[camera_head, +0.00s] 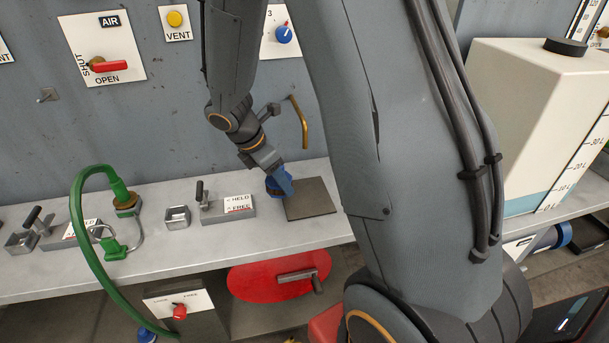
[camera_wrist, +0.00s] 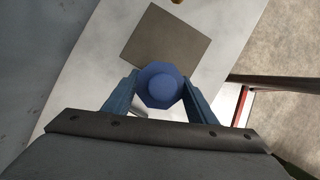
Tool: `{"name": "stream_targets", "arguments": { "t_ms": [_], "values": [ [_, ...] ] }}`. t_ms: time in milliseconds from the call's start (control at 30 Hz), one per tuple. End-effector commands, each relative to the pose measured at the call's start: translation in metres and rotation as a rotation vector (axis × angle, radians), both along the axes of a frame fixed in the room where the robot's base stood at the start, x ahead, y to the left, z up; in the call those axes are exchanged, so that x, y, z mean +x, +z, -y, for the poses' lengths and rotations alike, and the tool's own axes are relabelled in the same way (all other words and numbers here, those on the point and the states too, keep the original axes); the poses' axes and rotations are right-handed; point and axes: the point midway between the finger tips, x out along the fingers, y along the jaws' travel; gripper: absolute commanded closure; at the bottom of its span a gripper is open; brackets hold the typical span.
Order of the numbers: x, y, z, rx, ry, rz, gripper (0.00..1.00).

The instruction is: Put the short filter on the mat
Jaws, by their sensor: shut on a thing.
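The short filter (camera_wrist: 160,84) shows in the wrist view as a blue, many-sided piece with a round top, between the two blue fingers of my gripper (camera_wrist: 158,92). My gripper is shut on it. In the head view my gripper (camera_head: 279,184) is over the shelf at the left edge of the mat, and the filter is mostly hidden by the fingers. The mat (camera_head: 312,202) is a flat grey-brown square on the shelf. In the wrist view the mat (camera_wrist: 158,38) lies beyond the filter, which overlaps its near edge. I cannot tell the filter's height above the shelf.
A clamp block with HELD and FREE labels (camera_head: 228,208) stands left of the mat. A green hose (camera_head: 80,215) arches further left. A brass hook (camera_head: 299,122) sticks out of the wall behind. A white tank (camera_head: 520,115) stands at right. The mat's visible surface is bare.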

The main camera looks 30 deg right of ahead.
Motion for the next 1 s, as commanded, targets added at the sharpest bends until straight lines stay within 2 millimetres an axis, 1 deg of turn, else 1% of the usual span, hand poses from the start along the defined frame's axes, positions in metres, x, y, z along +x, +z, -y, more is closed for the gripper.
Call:
{"name": "stream_targets", "arguments": {
  "t_ms": [33, 200, 300, 400, 533, 700, 800, 1000],
  "values": [
    [0.000, 0.002, 0.015, 0.000, -0.007, 0.000, 0.71],
    [0.005, 0.002, 0.054, 0.000, -0.005, 0.000, 0.71],
    [0.007, 0.001, 0.071, 0.001, -0.004, 0.000, 0.71],
    [0.008, 0.001, 0.081, 0.000, -0.002, 0.000, 0.71],
    [0.009, -0.004, 0.084, 0.000, 0.000, -0.001, 0.71],
    [0.009, -0.025, 0.084, 0.000, 0.002, -0.003, 0.71],
    [0.009, -0.033, 0.084, 0.000, 0.001, -0.002, 0.71],
    [0.010, -0.035, 0.084, 0.000, -0.001, 0.001, 0.71]
  ]
}}
